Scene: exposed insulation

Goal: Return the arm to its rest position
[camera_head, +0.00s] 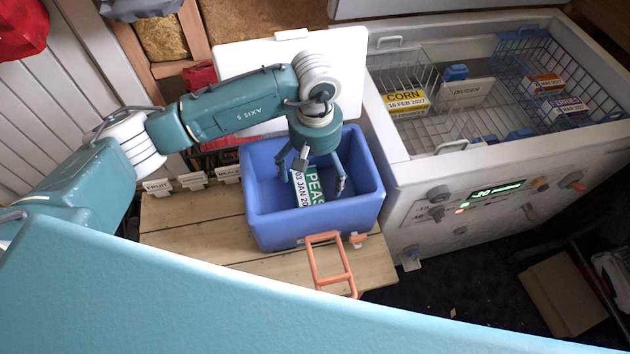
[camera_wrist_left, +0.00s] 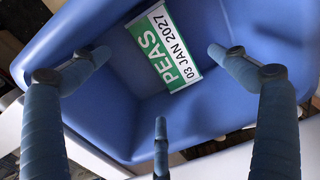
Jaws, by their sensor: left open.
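My left arm (camera_head: 235,107) reaches in from the left in the head view. Its gripper (camera_head: 315,185) points down into a blue bin (camera_head: 315,224), with its fingers spread. A green and white peas package (camera_head: 308,188), dated 03 JAN 2027, lies in the bin below the fingers. In the left wrist view the package (camera_wrist_left: 165,48) lies beyond the open fingers of the gripper (camera_wrist_left: 160,90), near the blue wall of the bin (camera_wrist_left: 215,110). The fingers look clear of the package. My right gripper is not in view.
The bin stands on a wooden bench (camera_head: 205,225) with an orange handle (camera_head: 330,265) at its front. An open chest freezer (camera_head: 480,175) at right holds wire baskets, a corn package (camera_head: 407,100) and a berries package (camera_head: 565,107). A white panel (camera_head: 245,58) stands behind the arm.

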